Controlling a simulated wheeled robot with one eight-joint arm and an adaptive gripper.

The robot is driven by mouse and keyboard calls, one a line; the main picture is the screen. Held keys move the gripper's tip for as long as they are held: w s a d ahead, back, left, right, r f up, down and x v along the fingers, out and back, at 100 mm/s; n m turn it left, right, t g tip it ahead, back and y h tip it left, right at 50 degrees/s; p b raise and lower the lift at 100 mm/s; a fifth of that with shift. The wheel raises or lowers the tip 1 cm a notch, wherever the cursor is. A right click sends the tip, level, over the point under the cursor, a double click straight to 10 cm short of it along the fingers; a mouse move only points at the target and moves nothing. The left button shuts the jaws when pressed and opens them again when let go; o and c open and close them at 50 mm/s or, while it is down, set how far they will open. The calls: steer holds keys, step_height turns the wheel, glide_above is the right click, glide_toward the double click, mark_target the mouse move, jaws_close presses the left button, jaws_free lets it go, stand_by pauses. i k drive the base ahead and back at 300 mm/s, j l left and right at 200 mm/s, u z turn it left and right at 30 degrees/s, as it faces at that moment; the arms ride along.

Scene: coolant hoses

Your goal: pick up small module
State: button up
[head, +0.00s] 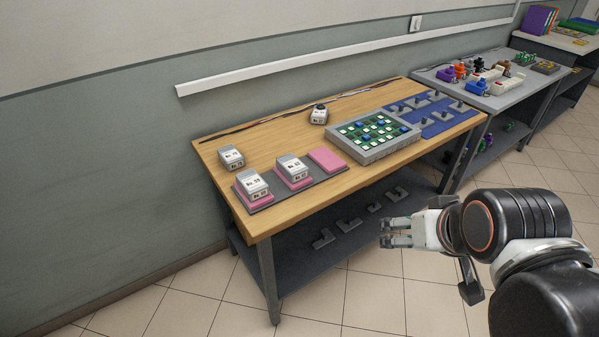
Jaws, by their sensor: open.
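Several white-and-grey modules with dark printed labels are on the wooden table. One (231,157) stands on bare wood at the left. One (252,184) sits on the left pink pad and one (292,168) on the middle pink pad; each looks like a stack of two, but I cannot tell for sure. Another (319,115), with a dark round part on top, stands at the back. I cannot tell which one is the small module. My gripper (384,233) is open and empty, in the air in front of the table, apart from all of them.
The right pink pad (327,160) on the dark tray (331,177) is empty. A grey box with a green-and-white grid (402,138) and a blue mat (459,121) with dark parts lie further right. A lower shelf (290,272) holds several dark parts. A second table stands at right.

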mark_target(230, 155)
steer(key=i+u, duration=0.1)
steer(key=u, duration=0.65)
steer(key=i+l+u, duration=0.1)
steer(key=u, duration=0.25)
steer(key=i+l+u, duration=0.25)
steer(key=l, duration=0.4)
steer(key=i+l+u, duration=0.1)
steer(key=i+l, duration=0.15)
steer(key=i+l+u, duration=0.15)
steer(key=l, duration=0.25)
steer(key=i+l+u, duration=0.1)
steer(key=l, duration=0.25)
